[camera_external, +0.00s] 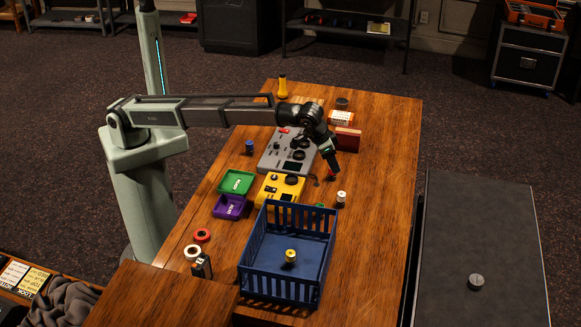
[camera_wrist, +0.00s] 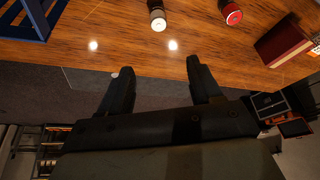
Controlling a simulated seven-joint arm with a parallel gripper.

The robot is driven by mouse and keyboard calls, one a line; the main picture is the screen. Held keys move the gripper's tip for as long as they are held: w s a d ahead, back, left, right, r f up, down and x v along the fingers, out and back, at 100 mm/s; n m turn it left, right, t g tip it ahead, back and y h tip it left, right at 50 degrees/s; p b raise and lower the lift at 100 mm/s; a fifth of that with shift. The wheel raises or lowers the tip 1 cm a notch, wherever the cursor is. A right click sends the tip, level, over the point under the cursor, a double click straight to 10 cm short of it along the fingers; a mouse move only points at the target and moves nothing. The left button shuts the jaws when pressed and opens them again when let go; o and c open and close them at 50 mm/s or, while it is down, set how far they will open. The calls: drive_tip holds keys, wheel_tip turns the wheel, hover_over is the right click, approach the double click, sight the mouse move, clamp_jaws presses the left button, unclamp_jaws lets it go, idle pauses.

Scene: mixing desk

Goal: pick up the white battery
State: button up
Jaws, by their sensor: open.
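A small white battery (camera_external: 341,198) stands on the wooden table, right of the yellow device and beyond the blue crate. In the wrist view, what looks like the same battery (camera_wrist: 158,20) shows a white end and a darker side at the top edge, partly cut off. My gripper (camera_external: 335,168) hangs above the table, a little farther back than the battery and apart from it. In the wrist view my gripper (camera_wrist: 163,66) has its two fingers spread with nothing between them.
A red cylinder (camera_wrist: 232,13) stands close by. A blue crate (camera_external: 262,283) holds a yellow cylinder (camera_external: 290,257). Yellow (camera_external: 276,190) and grey (camera_external: 276,152) devices lie left of my gripper. A dark red box (camera_external: 348,139) stands behind. The table's right side is mostly clear.

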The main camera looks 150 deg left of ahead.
approach(341, 193)
drive_tip(key=x, duration=1.2)
drive_tip(key=shift+w+a+f, duration=0.1)
drive_tip(key=shift+f, duration=0.2)
drive_tip(key=c, duration=1.1)
